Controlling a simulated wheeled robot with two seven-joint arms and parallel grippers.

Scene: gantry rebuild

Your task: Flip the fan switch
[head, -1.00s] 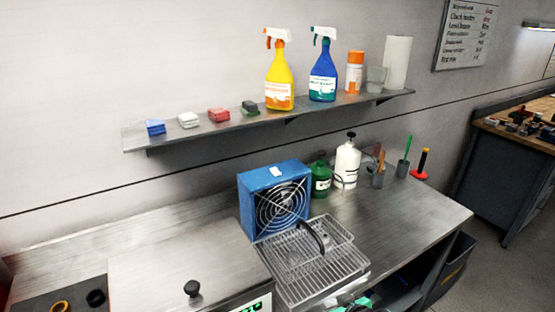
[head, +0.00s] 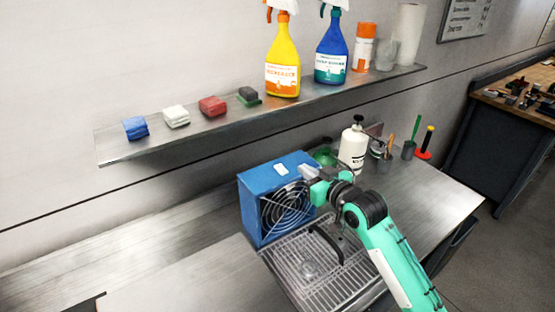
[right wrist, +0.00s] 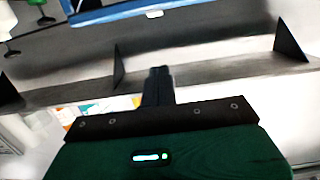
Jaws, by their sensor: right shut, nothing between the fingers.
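The blue fan box (head: 255,205) stands on the steel bench with its round wire grille (head: 287,208) facing front. A small white switch (head: 281,169) sits on its top. My right gripper (head: 305,171) is shut and empty, by the top right of the fan, just right of the switch in the head view. In the right wrist view, the shut dark fingers (right wrist: 158,74) point towards the blue fan edge (right wrist: 120,13) and the white switch (right wrist: 154,14), with a visible gap between. My left gripper is not in view.
A wire rack with a dark handle (head: 327,244) lies in front of the fan, under my right arm. A green bottle (head: 325,157) and a white bottle (head: 353,149) stand behind. A wall shelf (head: 170,142) with spray bottles hangs above. The bench left of the fan is clear.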

